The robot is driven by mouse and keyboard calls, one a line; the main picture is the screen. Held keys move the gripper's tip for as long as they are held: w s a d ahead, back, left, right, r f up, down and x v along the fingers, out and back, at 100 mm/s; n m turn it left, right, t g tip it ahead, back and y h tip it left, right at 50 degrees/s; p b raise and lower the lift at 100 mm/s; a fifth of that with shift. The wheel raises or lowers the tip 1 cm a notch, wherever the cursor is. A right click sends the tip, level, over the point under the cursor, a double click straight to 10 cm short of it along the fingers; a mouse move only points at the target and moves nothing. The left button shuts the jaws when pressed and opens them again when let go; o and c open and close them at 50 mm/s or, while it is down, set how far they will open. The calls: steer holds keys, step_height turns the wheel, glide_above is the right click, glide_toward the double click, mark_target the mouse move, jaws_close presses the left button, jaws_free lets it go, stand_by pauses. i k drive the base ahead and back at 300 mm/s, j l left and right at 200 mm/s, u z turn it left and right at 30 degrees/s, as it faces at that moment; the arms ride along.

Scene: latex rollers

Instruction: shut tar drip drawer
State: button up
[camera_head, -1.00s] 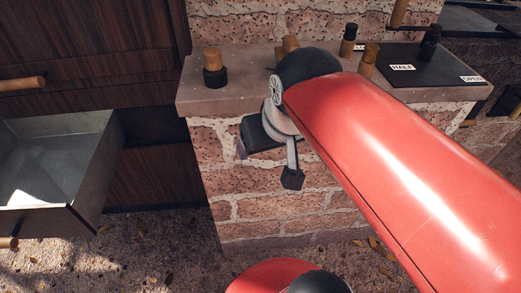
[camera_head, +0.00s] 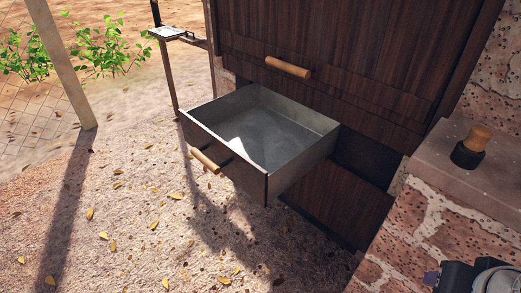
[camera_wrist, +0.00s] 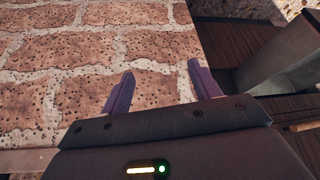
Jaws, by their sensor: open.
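The drawer (camera_head: 230,172) is pulled out of the dark wooden cabinet. It is a grey metal box, empty inside, with a dark wooden front and a light wooden handle (camera_head: 206,160) facing the lower left. My gripper (camera_wrist: 158,90) is open and empty in the wrist view, with two purple fingers in front of the brick wall. The drawer's metal side (camera_wrist: 285,58) shows at the right of the wrist view, apart from the fingers. In the head view only a part of my wrist shows at the bottom right corner, well away from the drawer.
A brick counter (camera_head: 470,185) with a wood-topped black knob (camera_head: 470,147) stands right of the cabinet (camera_head: 340,60). A closed upper front has a wooden handle (camera_head: 288,67). Leaf-strewn ground (camera_head: 130,220) before the drawer is clear. A post (camera_head: 62,60) and fence stand at left.

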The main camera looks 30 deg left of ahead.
mark_target(264, 141)
steer(key=u, duration=1.75)
steer(key=i+u, duration=0.1)
steer(key=u, duration=0.3)
steer(key=i+u, duration=0.15)
steer(key=u, duration=0.25)
steer(key=i+u, duration=0.1)
steer(key=u, duration=0.25)
